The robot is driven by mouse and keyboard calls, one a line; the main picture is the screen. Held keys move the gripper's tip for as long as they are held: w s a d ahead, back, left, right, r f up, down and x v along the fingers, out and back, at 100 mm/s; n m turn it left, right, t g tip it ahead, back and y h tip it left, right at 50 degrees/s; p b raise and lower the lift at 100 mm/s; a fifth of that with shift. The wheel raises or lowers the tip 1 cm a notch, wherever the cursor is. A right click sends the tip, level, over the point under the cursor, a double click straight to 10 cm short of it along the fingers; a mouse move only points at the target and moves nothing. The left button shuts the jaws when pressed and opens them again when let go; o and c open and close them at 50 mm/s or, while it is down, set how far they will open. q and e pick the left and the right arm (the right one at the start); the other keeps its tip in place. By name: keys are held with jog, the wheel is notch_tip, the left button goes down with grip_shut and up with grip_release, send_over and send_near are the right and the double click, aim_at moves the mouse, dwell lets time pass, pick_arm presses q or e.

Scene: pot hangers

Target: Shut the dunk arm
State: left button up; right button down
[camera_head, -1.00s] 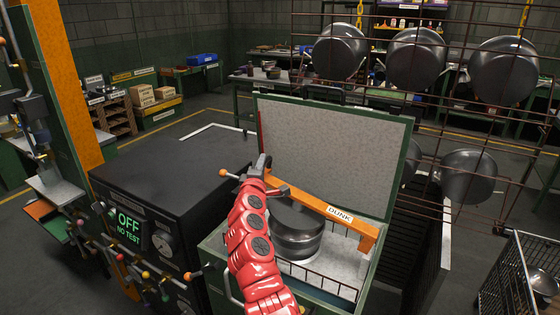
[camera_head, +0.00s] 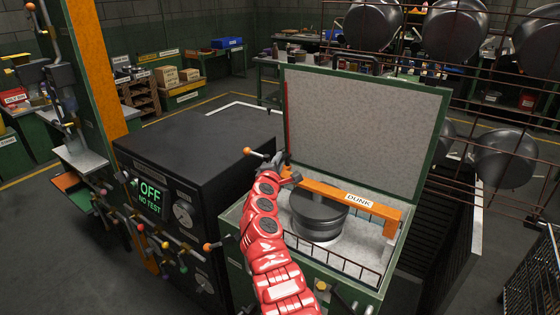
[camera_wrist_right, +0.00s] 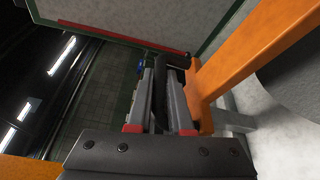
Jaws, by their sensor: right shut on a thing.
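The orange dunk arm (camera_head: 320,188), labelled DUNK, spans the open green tank (camera_head: 405,245) from its left rear corner to the right. A dark round pot (camera_head: 318,212) sits in the tank, below and beside the arm. My right gripper (camera_head: 276,166) is at the arm's left end. In the right wrist view, its fingers (camera_wrist_right: 165,105) are closed around a dark handle (camera_wrist_right: 178,65) beside the orange arm (camera_wrist_right: 235,55). The fingertips are small and partly hidden in the head view. My left gripper is out of view.
The tank's raised lid (camera_head: 365,130) stands behind the arm. A black control box (camera_head: 200,150) reading OFF, NO TEST, adjoins on the left, with knobbed levers before it. A rack with hanging pans (camera_head: 455,30) stands behind at right. Open floor lies at left.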

jog(key=c, duration=0.8)
grip_release()
jog(key=shift+a+f, duration=0.2)
jog(key=shift+a, duration=0.3)
jog(key=shift+c, duration=0.2)
jog(key=shift+s+p, duration=0.4)
jog(key=shift+p, duration=0.15)
jog(key=s+a+r+p, duration=0.1)
jog(key=s+a, duration=0.1)
jog(key=s, duration=1.4)
jog(key=shift+a+r, duration=0.15)
jog(key=shift+r, duration=0.2)
